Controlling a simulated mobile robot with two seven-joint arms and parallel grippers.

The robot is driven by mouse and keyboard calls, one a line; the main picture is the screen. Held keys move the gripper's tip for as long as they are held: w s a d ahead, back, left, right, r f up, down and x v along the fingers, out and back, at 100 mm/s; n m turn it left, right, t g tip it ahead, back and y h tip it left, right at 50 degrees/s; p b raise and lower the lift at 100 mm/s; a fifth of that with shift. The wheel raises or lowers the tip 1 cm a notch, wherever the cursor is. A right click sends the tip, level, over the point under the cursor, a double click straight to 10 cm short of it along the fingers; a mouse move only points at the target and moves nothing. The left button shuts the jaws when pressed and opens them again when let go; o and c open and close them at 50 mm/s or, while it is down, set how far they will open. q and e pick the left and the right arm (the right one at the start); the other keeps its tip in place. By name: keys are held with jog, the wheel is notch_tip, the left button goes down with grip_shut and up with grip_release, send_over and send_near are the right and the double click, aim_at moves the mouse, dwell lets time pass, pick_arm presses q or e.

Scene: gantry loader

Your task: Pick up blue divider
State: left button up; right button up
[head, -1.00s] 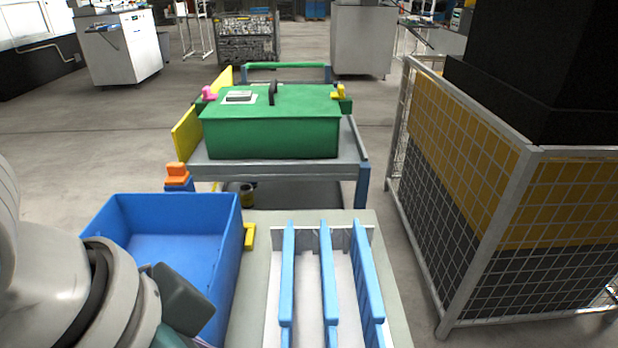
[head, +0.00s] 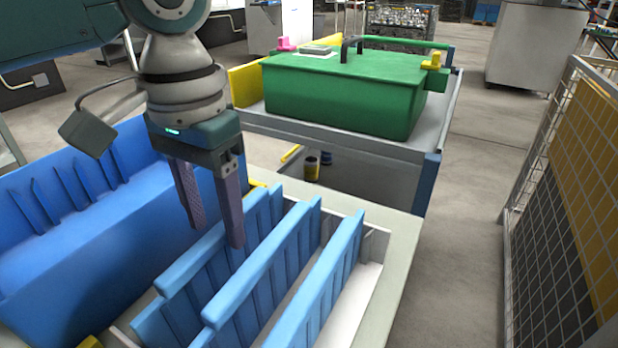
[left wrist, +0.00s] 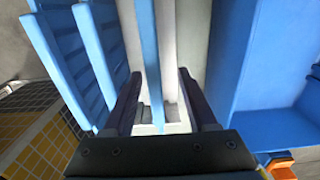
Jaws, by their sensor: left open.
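Three blue dividers stand side by side in a pale tray (head: 372,275): the left one (head: 215,243), the middle one (head: 262,268) and the right one (head: 318,288). My left gripper (head: 215,233) is open, fingers pointing down, over the left divider. In the left wrist view this divider (left wrist: 148,45) runs between the two open fingers (left wrist: 160,73), nearer the left finger. The other two dividers (left wrist: 95,55) lie to its left there. I cannot tell whether a finger touches the divider. My right gripper is not in view.
A blue bin (head: 85,250) stands left of the tray; its wall also shows in the left wrist view (left wrist: 235,60). A green lidded box (head: 340,100) sits on a cart behind. A mesh fence (head: 570,170) stands at the right, with clear floor before it.

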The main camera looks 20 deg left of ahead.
aim_at(226, 255)
pick_arm(q)
jog(key=f, duration=0.2)
jog(key=f+b, duration=0.1)
jog(key=f, duration=0.2)
jog(key=shift+s+d+f, duration=0.15)
jog(key=shift+d+f, duration=0.15)
jog(key=shift+d, duration=0.05)
jog(key=shift+r, duration=0.1)
grip_shut()
